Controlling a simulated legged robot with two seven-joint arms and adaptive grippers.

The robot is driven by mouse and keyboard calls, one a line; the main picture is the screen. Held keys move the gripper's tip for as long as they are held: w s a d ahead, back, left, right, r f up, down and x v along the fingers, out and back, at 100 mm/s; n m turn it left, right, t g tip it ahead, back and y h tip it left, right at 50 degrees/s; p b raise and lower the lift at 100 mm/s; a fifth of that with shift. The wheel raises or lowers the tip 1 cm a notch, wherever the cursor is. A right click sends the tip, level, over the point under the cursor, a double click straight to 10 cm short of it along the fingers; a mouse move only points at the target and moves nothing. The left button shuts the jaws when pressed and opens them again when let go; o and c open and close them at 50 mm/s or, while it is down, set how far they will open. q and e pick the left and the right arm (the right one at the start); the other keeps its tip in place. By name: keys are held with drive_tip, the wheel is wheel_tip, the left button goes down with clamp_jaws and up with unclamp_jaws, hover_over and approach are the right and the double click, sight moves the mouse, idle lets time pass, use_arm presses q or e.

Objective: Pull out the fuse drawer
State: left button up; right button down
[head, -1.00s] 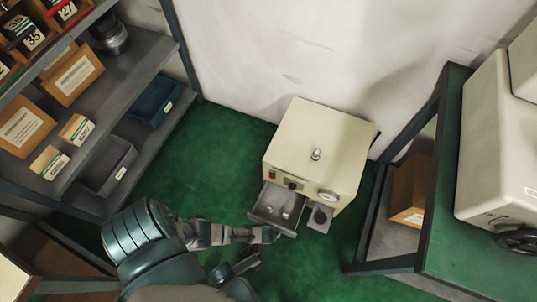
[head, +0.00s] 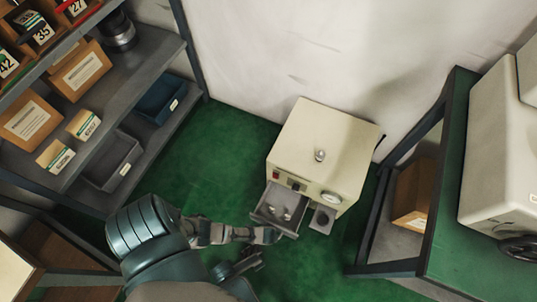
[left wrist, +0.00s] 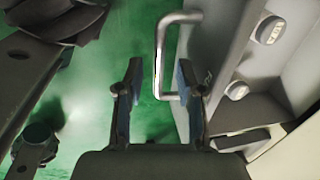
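A cream box (head: 322,150) stands on the green floor by the wall. Its grey fuse drawer (head: 268,217) sticks out of the front, with small pale pieces inside. In the left wrist view the drawer (left wrist: 222,60) is on the right, with a metal handle (left wrist: 159,55) on its front. My left gripper (head: 275,236) is at the drawer's front. In the left wrist view its fingers (left wrist: 158,80) are apart, with the handle bar between them; contact is unclear. My right gripper (head: 252,262) seems to be the dark one just below; its opening is unclear.
A small grey tray-like part (head: 323,219) juts out beside the drawer. A shelf rack with boxes and bins (head: 107,160) stands on the left. A green-topped bench (head: 455,215) with a pale machine stands on the right. Green floor is open between.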

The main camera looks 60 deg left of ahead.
use_arm(q)
wheel_tip(320, 180, up, 11)
drive_tip(key=s+d, duration=0.1)
drive_tip(key=shift+s, duration=0.35)
idle(0.5)
